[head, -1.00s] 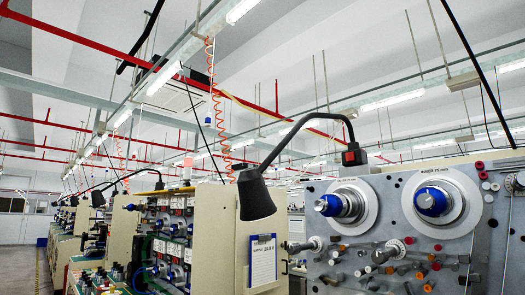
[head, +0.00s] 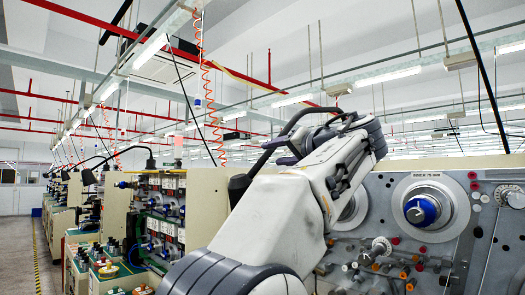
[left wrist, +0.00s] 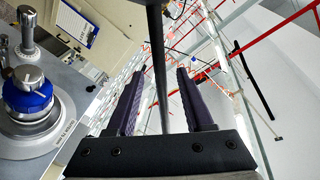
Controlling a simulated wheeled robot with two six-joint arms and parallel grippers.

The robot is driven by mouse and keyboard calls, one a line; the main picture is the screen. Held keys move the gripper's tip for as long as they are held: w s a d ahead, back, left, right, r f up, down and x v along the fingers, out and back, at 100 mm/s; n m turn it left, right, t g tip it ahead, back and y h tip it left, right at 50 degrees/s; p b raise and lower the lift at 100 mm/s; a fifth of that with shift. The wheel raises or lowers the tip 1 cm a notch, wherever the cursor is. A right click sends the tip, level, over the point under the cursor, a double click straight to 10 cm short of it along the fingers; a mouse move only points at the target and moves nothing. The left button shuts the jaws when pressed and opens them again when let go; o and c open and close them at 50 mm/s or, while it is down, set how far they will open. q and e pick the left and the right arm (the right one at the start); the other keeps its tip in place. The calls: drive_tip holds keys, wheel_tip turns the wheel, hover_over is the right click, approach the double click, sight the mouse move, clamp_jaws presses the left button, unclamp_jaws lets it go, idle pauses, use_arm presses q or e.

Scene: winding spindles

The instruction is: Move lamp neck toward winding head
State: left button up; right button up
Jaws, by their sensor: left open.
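The black lamp neck (head: 308,109) arches over the machine in the head view, and my left arm hides part of it. Its dark lamp shade (head: 238,187) shows partly at the left of my arm. My left gripper (head: 281,152) is open, its dark fingers pointing left beside the neck. In the left wrist view the neck (left wrist: 157,60) runs as a dark bar between the two open, spread fingers, with gaps on both sides. A winding head with a blue hub (head: 421,211) and white disc is on the grey panel; a blue-ringed spindle also shows in the left wrist view (left wrist: 30,97).
A second white disc (head: 352,208) is mostly hidden behind my arm. Knobs and pegs (head: 380,246) stick out of the panel below. A row of machines (head: 165,215) stands at left. A clipboard (left wrist: 75,22) hangs in the left wrist view.

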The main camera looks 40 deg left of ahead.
sight(269, 153)
use_arm(q)
drive_tip(key=p+x, duration=0.2)
drive_tip(key=x, duration=0.4)
drive_tip(key=shift+r+p, duration=0.2)
drive_tip(key=shift+p, duration=0.2)
drive_tip(key=shift+w+a+f, duration=0.2)
drive_tip(key=shift+w+a, duration=0.1)
drive_tip(key=shift+a, duration=0.45)
clamp_jaws()
